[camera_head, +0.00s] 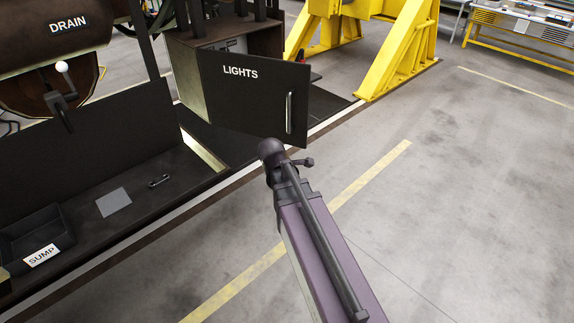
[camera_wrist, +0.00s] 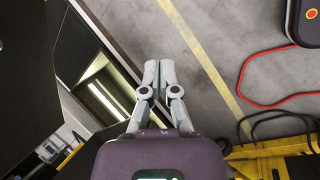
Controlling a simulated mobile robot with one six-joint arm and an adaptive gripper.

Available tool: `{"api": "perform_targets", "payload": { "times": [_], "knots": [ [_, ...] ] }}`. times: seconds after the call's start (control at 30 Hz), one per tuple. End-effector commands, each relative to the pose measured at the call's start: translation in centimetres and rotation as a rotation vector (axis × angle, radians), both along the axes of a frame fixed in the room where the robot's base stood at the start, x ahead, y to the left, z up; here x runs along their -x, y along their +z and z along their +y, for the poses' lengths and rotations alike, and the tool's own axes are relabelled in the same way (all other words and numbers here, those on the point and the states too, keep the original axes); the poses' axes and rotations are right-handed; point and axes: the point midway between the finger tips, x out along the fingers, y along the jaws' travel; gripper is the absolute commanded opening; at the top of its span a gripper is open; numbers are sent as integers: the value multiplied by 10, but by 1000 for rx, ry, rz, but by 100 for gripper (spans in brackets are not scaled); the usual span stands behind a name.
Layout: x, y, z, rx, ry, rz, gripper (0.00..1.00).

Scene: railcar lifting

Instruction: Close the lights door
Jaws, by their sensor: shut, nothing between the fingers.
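The lights door (camera_head: 240,95) is a black panel with white "LIGHTS" lettering and a vertical silver handle (camera_head: 289,112) near its right edge. It stands open, swung out from the dark cabinet (camera_head: 265,42), whose inside partly shows above it. My purple arm reaches up from the bottom in the head view and ends just below the door; the fingers cannot be made out there. In the wrist view my gripper (camera_wrist: 159,72) has its two grey fingers together, with nothing between them, over bare floor. Dark panels fill the left of the wrist view; I cannot tell which is the door.
The railcar's deck holds a sump box (camera_head: 38,240) and a grey plate (camera_head: 113,202). A yellow lifting stand (camera_head: 400,50) is at the back. Open concrete floor lies to the right. A red cable (camera_wrist: 250,85) and yellow equipment (camera_wrist: 270,148) show in the wrist view.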

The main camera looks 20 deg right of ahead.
Motion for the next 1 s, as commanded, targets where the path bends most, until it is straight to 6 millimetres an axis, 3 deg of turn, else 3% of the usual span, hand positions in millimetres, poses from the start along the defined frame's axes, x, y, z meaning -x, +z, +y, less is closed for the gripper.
{"api": "perform_targets", "payload": {
  "times": [0.1, 0.6, 0.8, 1.0],
  "knots": [
    [19, -19, 9, -100, -180, -10, 0],
    [91, -69, 51, -413, -964, 23, 0],
    [109, -78, 62, -459, -1176, 49, 0],
    [115, -80, 67, -472, -1257, 58, 0]
  ]
}}
